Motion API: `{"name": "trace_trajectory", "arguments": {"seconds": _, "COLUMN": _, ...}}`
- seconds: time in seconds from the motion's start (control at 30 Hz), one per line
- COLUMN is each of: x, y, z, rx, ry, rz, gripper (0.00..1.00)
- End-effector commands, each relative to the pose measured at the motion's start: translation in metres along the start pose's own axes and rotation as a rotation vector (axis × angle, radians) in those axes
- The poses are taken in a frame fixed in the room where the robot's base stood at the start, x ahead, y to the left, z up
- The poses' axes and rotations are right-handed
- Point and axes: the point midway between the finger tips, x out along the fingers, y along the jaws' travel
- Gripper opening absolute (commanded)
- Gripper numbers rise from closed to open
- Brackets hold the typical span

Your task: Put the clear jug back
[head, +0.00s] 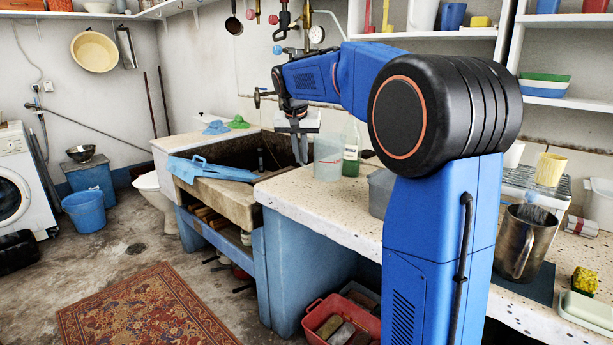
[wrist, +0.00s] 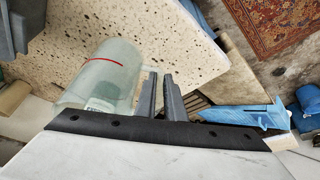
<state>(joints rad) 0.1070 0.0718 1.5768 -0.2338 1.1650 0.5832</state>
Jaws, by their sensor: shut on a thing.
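The clear jug (head: 328,160) is a translucent, upright cylinder at the left end of the speckled counter (head: 330,205), beside the stone trough (head: 222,197). In the wrist view the jug (wrist: 112,72) shows a red line around it and a printed label. My gripper (head: 299,150) points down at the jug's left side, on the trough side. Its two fingers (wrist: 160,88) are close together on the jug's handle side, and the handle is mostly hidden between them. I cannot tell whether the jug's base touches the counter.
A metal pitcher (head: 525,242) stands farther right. The counter's front strip is clear.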

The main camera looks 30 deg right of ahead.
Motion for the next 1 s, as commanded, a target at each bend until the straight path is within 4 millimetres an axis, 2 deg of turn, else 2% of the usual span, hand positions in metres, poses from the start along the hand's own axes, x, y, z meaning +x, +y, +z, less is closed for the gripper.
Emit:
{"name": "trace_trajectory", "arguments": {"seconds": 0.27, "x": 0.018, "y": 0.0, "z": 0.007, "rx": 0.0, "ry": 0.001, "rz": 0.0, "gripper": 0.0}}
{"name": "trace_trajectory", "arguments": {"seconds": 0.53, "x": 0.049, "y": -0.001, "z": 0.021, "rx": -0.001, "ry": 0.001, "rz": 0.001, "gripper": 0.0}}
{"name": "trace_trajectory", "arguments": {"seconds": 0.93, "x": 0.053, "y": -0.001, "z": 0.022, "rx": 0.0, "ry": 0.001, "rz": 0.0, "gripper": 0.0}}
{"name": "trace_trajectory", "arguments": {"seconds": 0.97, "x": 0.053, "y": -0.001, "z": 0.022, "rx": 0.0, "ry": 0.001, "rz": 0.0, "gripper": 0.17}}
{"name": "trace_trajectory", "arguments": {"seconds": 1.0, "x": 0.053, "y": -0.001, "z": 0.022, "rx": 0.0, "ry": 0.001, "rz": 0.0, "gripper": 0.26}}
